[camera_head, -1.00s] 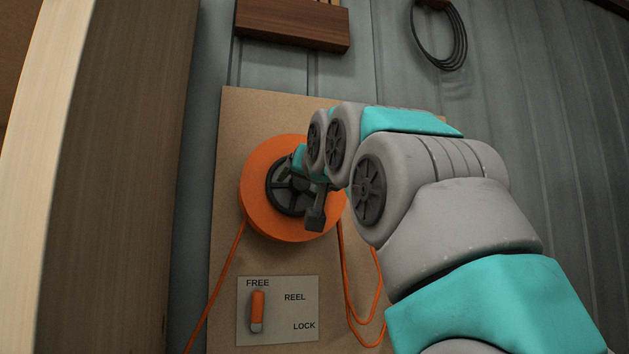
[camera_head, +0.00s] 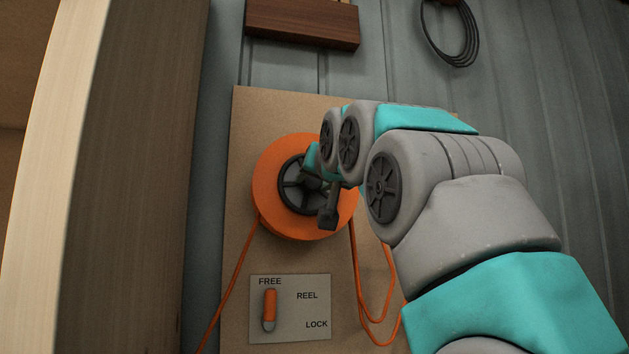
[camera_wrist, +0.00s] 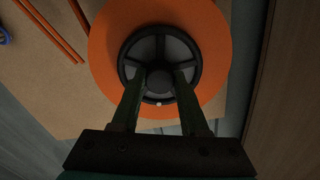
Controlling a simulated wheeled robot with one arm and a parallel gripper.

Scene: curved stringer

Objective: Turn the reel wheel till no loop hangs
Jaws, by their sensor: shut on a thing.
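The orange reel (camera_head: 268,190) is mounted on a tan board, with a dark spoked wheel (camera_head: 284,188) at its centre. In the wrist view, the wheel (camera_wrist: 125,62) lies straight ahead of my gripper (camera_wrist: 158,80), whose two fingers are closed on its hub. In the head view my gripper (camera_head: 314,180) partly covers the right side of the wheel. Orange cord hangs in a loop (camera_head: 362,305) below the reel's right side, its right part partly hidden by my arm. Another orange cord (camera_head: 236,267) runs down to the left.
A plate (camera_head: 315,310) below the reel reads FREE, REEL and LOCK. Its orange lever (camera_head: 270,305) stands upright under FREE. A wooden post (camera_head: 130,180) rises at left. A wooden block (camera_head: 302,25) and a coiled black cable (camera_head: 474,45) are higher up.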

